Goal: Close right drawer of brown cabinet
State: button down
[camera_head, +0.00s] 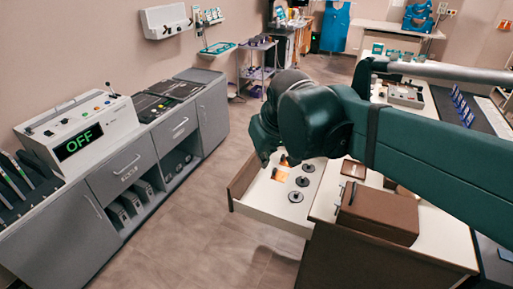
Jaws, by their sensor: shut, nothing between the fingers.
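The brown cabinet (355,262) with a pale top stands at the lower right. A drawer (262,203) stands pulled out from it toward the left, with a white inside and a brown front panel. Several dark round discs and a small orange item lie in the drawer. My dark green gripper (276,158) hangs over the far part of the open drawer, shut and empty. My arm reaches in from the right and hides part of the cabinet and drawer. I cannot tell whether the gripper touches the drawer.
A brown box (378,213) sits on the cabinet top. A long grey counter (122,172) with a machine reading OFF (85,130) runs along the left wall. The floor (185,225) between counter and drawer is clear. A cart (256,70) stands at the back.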

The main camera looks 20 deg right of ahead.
jog(key=w+d+r+n+g, duration=0.1)
jog(key=w+r, duration=0.1)
jog(key=w, duration=0.7)
jog(key=w+d+r+n+g, duration=0.1)
jog(key=w+d+r, duration=0.1)
jog(key=w, duration=0.8)
jog(key=w+d+f+n+g, duration=0.1)
jog(key=w+d+f, duration=0.15)
jog(key=w, duration=0.75)
jog(key=w+d+f+n+g, duration=0.1)
jog(key=w+f, duration=0.2)
jog(key=w, duration=0.7)
jog(key=w+d+f+n+g+h, duration=0.15)
jog(key=w+d+f, duration=0.25)
jog(key=w+f, duration=0.9)
jog(key=w+d+f, duration=0.1)
jog(key=w+f, duration=0.1)
jog(key=f, duration=0.4)
jog(key=w+d+f+n+g, duration=0.1)
jog(key=w+f, duration=0.2)
jog(key=f, duration=0.2)
jog(key=w+d+f+n+g+p, duration=0.1)
jog(key=w+f, duration=0.2)
jog(key=f, duration=0.3)
jog(key=shift+w+f, duration=0.25)
jog(key=shift+f, duration=0.1)
jog(key=shift+d+f, duration=0.1)
